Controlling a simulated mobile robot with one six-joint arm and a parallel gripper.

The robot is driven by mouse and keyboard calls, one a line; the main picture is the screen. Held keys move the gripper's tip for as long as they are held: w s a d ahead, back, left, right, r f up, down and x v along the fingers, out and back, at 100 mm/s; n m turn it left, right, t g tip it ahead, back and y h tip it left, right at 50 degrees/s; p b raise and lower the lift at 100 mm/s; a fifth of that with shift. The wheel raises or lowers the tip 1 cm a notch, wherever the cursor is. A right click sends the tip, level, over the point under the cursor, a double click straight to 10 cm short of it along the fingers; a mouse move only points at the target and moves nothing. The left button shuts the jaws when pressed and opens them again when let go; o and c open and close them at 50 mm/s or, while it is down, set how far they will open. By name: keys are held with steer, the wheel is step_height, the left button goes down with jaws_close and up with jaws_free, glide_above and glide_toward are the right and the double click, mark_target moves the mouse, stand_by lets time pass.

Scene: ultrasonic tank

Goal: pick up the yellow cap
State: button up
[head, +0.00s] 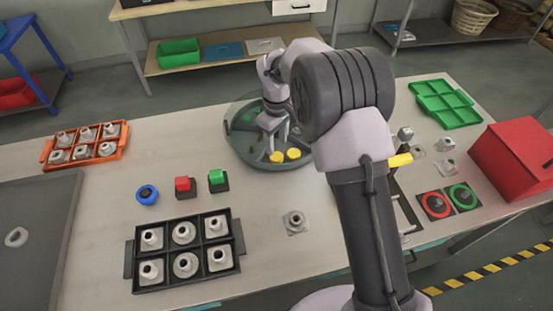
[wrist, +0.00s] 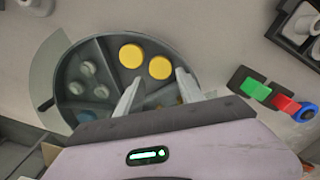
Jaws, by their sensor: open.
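Two round yellow caps lie side by side in one compartment of a round, divided grey tray (head: 240,141). In the head view they are the left cap (head: 277,157) and the right cap (head: 293,153); the wrist view shows one cap (wrist: 131,56) and the other (wrist: 160,67). My gripper (head: 284,141) is over the tray, open and empty. In the wrist view its fingertips (wrist: 158,77) are spread, with the caps just beyond them. I cannot tell the exact height of the fingers above the caps.
Other tray compartments hold several grey-green pieces (wrist: 93,80) and blue ones. Nearby stand a red button block (head: 184,187), a green button block (head: 218,180) and a blue ring (head: 147,194). A black tray (head: 139,247) of fittings is at the front, an orange one (head: 125,136) at left.

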mark_target(276, 156)
steer(key=f+b, duration=0.1)
steer(key=f, duration=0.1)
steer(key=f+b, duration=0.1)
steer(key=f, duration=0.2)
steer(key=shift+w+a+f, duration=0.1)
steer(key=shift+a+f, duration=0.1)
steer(key=shift+f, duration=0.15)
steer(key=shift+r, duration=0.15)
steer(key=shift+c, duration=0.7)
steer(key=c, duration=0.8)
steer(key=shift+c, duration=0.2)
